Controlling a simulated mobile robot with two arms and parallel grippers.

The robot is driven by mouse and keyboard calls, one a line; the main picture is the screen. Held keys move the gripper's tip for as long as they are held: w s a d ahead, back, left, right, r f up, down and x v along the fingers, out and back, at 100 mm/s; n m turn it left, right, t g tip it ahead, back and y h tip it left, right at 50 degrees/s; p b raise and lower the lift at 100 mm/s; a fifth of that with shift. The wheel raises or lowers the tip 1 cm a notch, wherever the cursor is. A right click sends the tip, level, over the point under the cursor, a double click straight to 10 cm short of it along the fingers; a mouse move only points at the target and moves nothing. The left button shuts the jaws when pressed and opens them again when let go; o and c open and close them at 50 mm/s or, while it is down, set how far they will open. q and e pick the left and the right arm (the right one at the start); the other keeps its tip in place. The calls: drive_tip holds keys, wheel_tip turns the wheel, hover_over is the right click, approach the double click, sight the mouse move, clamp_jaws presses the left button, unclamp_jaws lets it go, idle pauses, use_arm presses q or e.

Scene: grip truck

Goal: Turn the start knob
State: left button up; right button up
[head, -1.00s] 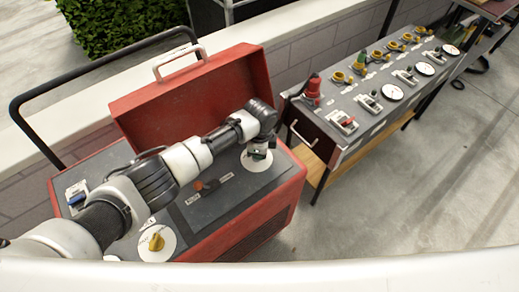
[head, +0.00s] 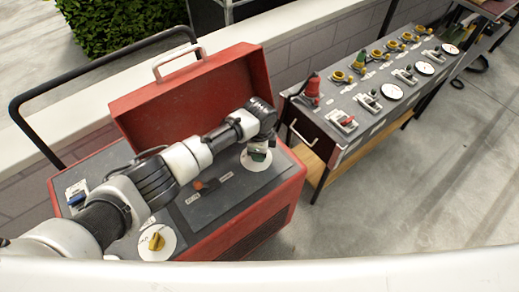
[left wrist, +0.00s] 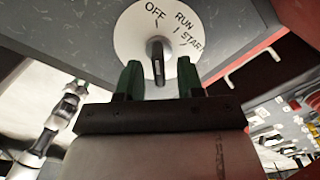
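The start knob (left wrist: 158,62) is a dark bar on a round white dial (left wrist: 135,36) marked OFF, RUN and START. Its upper end points toward the OFF mark in the left wrist view. The dial also shows in the head view (head: 248,165) on the red machine's grey panel. My left gripper (left wrist: 158,78) is open, with one green finger on each side of the knob and visible gaps between. In the head view, the left gripper (head: 258,154) hangs over the dial and hides the knob. My right gripper is in neither view.
The red machine (head: 235,235) has a raised lid (head: 195,95) behind my arm. A yellow knob (head: 156,241) and an orange-red switch (head: 198,185) sit on its panel. A long bench with gauges and valves (head: 345,100) stands to the right. Concrete floor is clear at the lower right.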

use_arm(q)
wheel_tip(320, 180, up, 11)
drive_tip(key=shift+f, duration=0.15)
drive_tip(key=shift+f, duration=0.1)
idle(0.6)
